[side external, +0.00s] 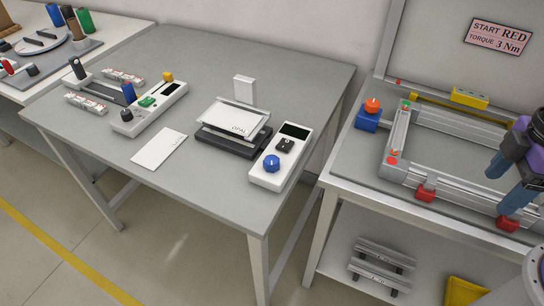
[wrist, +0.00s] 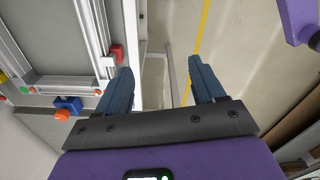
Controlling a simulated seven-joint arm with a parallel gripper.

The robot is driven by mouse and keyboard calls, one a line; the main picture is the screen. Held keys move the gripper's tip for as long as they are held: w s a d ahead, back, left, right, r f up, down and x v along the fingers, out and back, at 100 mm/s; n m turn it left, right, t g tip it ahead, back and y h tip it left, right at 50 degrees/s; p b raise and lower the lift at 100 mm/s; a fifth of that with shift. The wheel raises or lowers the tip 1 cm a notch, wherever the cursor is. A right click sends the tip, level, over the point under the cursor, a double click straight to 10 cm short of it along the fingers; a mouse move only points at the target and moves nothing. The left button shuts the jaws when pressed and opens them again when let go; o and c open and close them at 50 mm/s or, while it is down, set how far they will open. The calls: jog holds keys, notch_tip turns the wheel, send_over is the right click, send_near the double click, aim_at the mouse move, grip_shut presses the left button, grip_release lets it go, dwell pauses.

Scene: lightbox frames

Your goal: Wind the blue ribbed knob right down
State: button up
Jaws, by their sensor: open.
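A blue knob (side external: 271,163) sits at the near end of a white control box (side external: 266,180) on the grey table, in the side external view. Its ribs are too small to make out. A black knob (side external: 285,145) and a dark display (side external: 295,131) are farther back on the same box. My gripper (side external: 500,191) is at the right edge of that view, over the right-hand bench and well apart from the blue knob. In the wrist view my gripper (wrist: 160,69) is open, with nothing between its blue fingers. The blue knob is not in the wrist view.
A black device (side external: 228,143) with a white plate stands left of the box. A longer white box (side external: 158,108) has several controls. The right bench holds an aluminium frame (side external: 398,128) with red clamps and a blue block (side external: 367,119) topped in orange. A gap separates table and bench.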

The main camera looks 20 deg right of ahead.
jog(key=w+a+r+m, duration=0.2)
jog(key=w+a+m, duration=0.3)
jog(key=w+a, duration=0.35)
jog(key=w+a+r+m, duration=0.2)
jog(key=w+a+m, duration=0.4)
jog(key=w+a, duration=0.25)
jog(key=m, duration=1.1)
send_near(272, 160)
notch_tip(272, 160, down, 9)
jog(key=shift+w+a+f, duration=0.1)
jog(key=c, duration=1.1)
